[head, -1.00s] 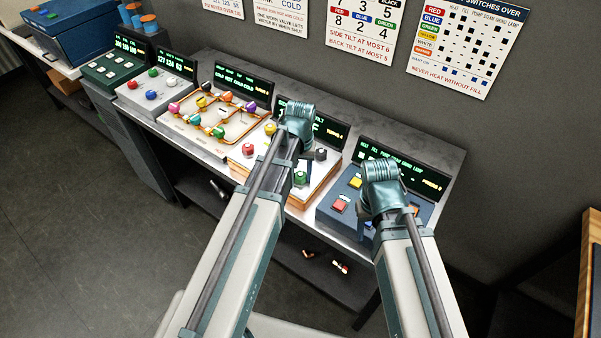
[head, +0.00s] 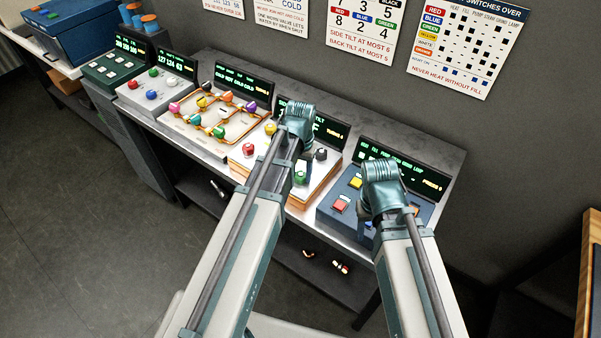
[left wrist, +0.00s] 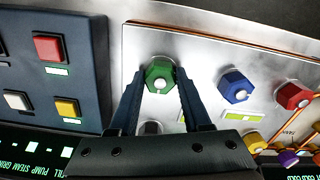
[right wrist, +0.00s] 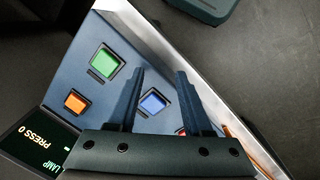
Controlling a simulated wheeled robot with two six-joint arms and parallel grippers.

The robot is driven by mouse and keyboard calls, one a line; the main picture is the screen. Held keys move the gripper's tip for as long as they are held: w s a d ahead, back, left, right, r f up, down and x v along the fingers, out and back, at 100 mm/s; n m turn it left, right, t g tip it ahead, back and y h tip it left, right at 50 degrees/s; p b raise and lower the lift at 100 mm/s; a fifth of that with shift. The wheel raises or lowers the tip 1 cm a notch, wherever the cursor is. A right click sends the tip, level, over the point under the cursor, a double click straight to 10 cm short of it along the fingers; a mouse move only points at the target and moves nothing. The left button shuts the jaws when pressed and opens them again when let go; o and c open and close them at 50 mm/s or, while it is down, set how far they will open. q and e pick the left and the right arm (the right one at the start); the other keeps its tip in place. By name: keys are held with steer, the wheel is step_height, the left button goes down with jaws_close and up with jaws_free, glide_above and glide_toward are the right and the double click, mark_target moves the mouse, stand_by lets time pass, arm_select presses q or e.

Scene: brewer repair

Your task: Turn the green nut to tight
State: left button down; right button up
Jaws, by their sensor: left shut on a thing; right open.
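The green nut (left wrist: 160,75) is a hexagonal knob with a pale centre on a white panel (left wrist: 205,52). In the left wrist view my left gripper (left wrist: 157,82) has a finger on each side of it and is shut on it. In the head view the green nut (head: 300,178) shows just right of my left arm, and my left gripper's fingers are mostly hidden behind the wrist. My right gripper (right wrist: 158,78) is open and empty above the blue switch panel (right wrist: 118,92), with a blue button (right wrist: 153,102) visible between its fingers.
A blue nut (left wrist: 235,86), a red nut (left wrist: 292,96) and a black nut (left wrist: 152,128) sit near the green one. The yellow nut (head: 270,128) is farther back. A pipe panel (head: 185,122) stands to the left. Wall charts (head: 465,50) hang behind.

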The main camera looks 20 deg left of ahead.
mark_target(300, 175)
arm_select(q)
steer(key=shift+c, duration=1.8)
jaws_free()
steer(key=shift+r, duration=0.1)
arm_select(e)
steer(key=shift+r, duration=0.15)
arm_select(q)
step_height(300, 175, up, 14)
steer(key=p, duration=1.3)
steer(key=shift+f+p, duration=0.2)
steer(key=shift+p, duration=0.2)
arm_select(e)
step_height(300, 175, up, 14)
steer(key=shift+f, duration=0.25)
